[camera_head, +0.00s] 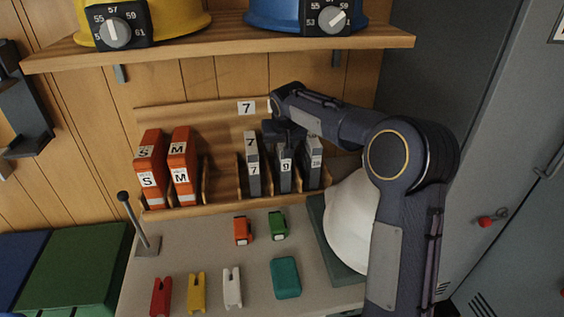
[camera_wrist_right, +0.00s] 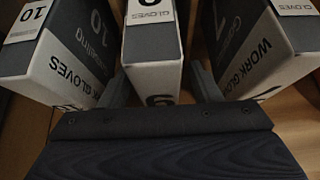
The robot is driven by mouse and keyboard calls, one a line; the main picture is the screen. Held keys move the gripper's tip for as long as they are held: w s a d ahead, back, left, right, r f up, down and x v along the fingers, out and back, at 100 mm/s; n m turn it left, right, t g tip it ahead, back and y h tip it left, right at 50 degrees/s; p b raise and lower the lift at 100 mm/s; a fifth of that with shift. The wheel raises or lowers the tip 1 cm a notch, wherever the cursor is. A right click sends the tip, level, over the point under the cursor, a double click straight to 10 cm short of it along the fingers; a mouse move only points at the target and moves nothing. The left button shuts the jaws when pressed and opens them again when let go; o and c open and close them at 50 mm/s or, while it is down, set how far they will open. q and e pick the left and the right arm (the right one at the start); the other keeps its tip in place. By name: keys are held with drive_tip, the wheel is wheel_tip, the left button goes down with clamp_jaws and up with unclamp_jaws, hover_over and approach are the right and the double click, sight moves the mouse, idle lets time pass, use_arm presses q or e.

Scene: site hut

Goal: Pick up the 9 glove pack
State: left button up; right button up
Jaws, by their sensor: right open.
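The 9 glove pack (camera_head: 284,176) is a narrow grey and white box standing upright in the wall rack, between the 7 pack (camera_head: 252,165) and the 10 pack (camera_head: 313,165). My right gripper (camera_head: 283,143) is at its top, hiding its upper part in the head view. In the right wrist view, the 9 pack (camera_wrist_right: 152,60) lies between the two fingers of my open right gripper (camera_wrist_right: 162,88), one on each side. I cannot tell whether the fingers touch it. The 10 pack (camera_wrist_right: 65,55) and another work gloves pack (camera_wrist_right: 262,50) flank it closely. My left gripper is not in view.
Orange S (camera_head: 150,172) and M (camera_head: 183,168) packs stand left in the rack. A shelf (camera_head: 220,50) with yellow and blue helmets hangs above. Small coloured items, a teal box (camera_head: 286,278) and a white helmet (camera_head: 351,225) lie below. A grey locker (camera_head: 520,150) stands right.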

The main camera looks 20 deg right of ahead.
drive_tip(key=shift+f, duration=0.25)
idle(0.3)
clamp_jaws()
idle(0.4)
